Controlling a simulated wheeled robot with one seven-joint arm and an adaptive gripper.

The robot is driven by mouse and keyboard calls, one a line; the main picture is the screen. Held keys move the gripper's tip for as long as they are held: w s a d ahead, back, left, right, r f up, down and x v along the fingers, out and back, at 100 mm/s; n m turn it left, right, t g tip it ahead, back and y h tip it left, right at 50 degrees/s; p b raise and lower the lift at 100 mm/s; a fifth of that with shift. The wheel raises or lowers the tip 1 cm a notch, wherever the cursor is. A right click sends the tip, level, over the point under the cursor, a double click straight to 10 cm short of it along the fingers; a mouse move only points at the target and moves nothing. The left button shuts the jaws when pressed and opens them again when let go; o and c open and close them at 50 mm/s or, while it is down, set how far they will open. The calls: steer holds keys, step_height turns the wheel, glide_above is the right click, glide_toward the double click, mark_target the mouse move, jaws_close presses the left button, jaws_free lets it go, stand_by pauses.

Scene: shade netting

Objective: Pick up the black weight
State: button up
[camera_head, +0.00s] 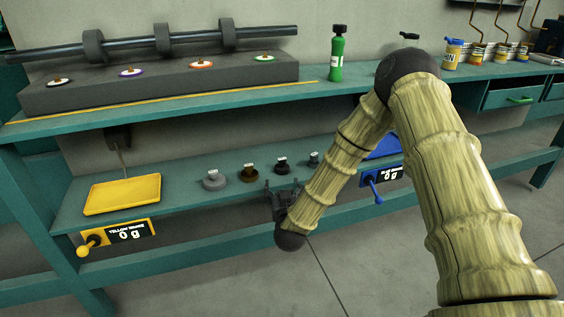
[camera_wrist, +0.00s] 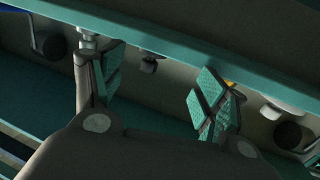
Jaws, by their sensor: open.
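The black weight (camera_head: 280,167) stands upright on the lower teal shelf, third from the left in a row of weights. In the upside-down wrist view it looks like a small dark knobbed shape (camera_wrist: 149,63), beyond the gap between the fingers. My gripper (camera_head: 284,192) is in front of the lower shelf, close to the black weight and on the near side of it. Its two padded fingers (camera_wrist: 160,66) are spread apart with nothing between them. The black weight appears apart from the fingers.
A grey weight (camera_head: 212,180) and a brown weight (camera_head: 248,173) stand left of it; a small dark-grey weight (camera_head: 314,159) stands right. A yellow tray (camera_head: 122,194) lies at the left, a blue tray (camera_head: 384,147) at the right. The upper shelf (camera_head: 190,104) overhangs the row.

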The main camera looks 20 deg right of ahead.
mark_target(283, 165)
steer(key=shift+t+h, duration=0.3)
steer(key=x, duration=0.3)
steer(key=r+b+x, duration=0.1)
steer(key=x, duration=0.3)
steer(key=d+r+x, duration=0.1)
steer(key=x, duration=0.3)
steer(key=shift+s+r, duration=0.15)
steer(key=shift+w, duration=0.6)
steer(key=shift+c, duration=0.2)
steer(key=c, duration=1.4)
steer(key=shift+r, duration=0.1)
steer(key=shift+c, duration=0.4)
steer(key=shift+r, duration=0.15)
